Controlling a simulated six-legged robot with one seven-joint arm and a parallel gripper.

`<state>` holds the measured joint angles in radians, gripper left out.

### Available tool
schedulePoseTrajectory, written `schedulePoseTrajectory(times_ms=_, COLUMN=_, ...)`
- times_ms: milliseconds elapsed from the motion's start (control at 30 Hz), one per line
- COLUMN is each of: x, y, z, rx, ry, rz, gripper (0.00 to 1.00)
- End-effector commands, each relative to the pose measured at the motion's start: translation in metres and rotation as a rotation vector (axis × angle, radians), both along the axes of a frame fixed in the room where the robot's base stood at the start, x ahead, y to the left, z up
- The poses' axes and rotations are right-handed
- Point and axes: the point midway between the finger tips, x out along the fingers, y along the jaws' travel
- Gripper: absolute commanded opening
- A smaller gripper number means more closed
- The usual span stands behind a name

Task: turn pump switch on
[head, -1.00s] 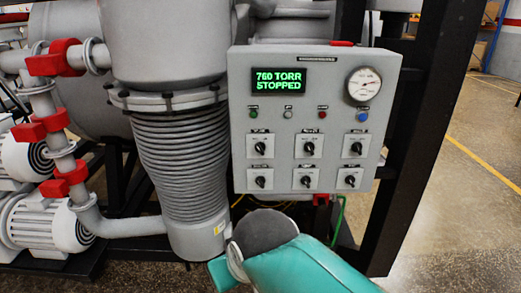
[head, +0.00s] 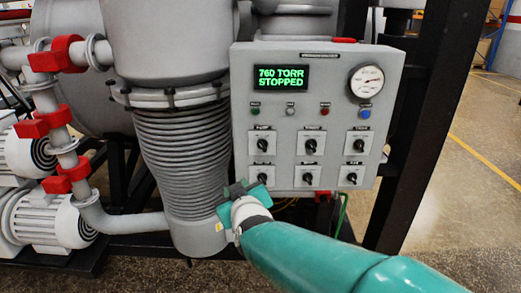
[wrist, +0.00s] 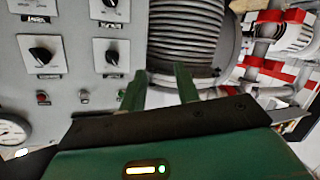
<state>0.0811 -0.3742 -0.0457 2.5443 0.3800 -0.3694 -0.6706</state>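The grey control panel (head: 240,120) carries two rows of three black rotary switches on white plates. The pump switch (head: 262,145) is at the top left; its small label appears to read PUMP. Its knob sits slightly tilted. In the wrist view, which is upside down, it appears to be the switch (wrist: 112,57) left of the fingers. My gripper (head: 246,188) is in front of the panel's lower left corner, below the pump switch. In the wrist view the two green fingers (wrist: 161,82) are apart with nothing between them, beside the panel's edge.
The display (head: 281,77) reads 760 TORR STOPPED. A gauge (head: 366,81) and several small coloured lights or buttons sit above the switches. A ribbed grey column (head: 185,150) stands left of the panel. A black frame post (head: 425,130) stands right.

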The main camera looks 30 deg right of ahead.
Motion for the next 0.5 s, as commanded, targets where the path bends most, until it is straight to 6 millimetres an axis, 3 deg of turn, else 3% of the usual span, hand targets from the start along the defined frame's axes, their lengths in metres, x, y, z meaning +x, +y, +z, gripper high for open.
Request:
schedulePoseTrajectory(times_ms=100, x=0.005, y=-0.034, z=0.003, rx=-0.123, ry=-0.083, rz=-0.113, gripper=0.32)
schedulePoseTrajectory(times_ms=200, x=0.003, y=-0.054, z=0.007, rx=-0.209, ry=-0.129, rz=-0.192, gripper=0.32)
schedulePoseTrajectory(times_ms=500, x=0.007, y=-0.072, z=0.012, rx=-0.278, ry=-0.159, rz=-0.253, gripper=0.32)
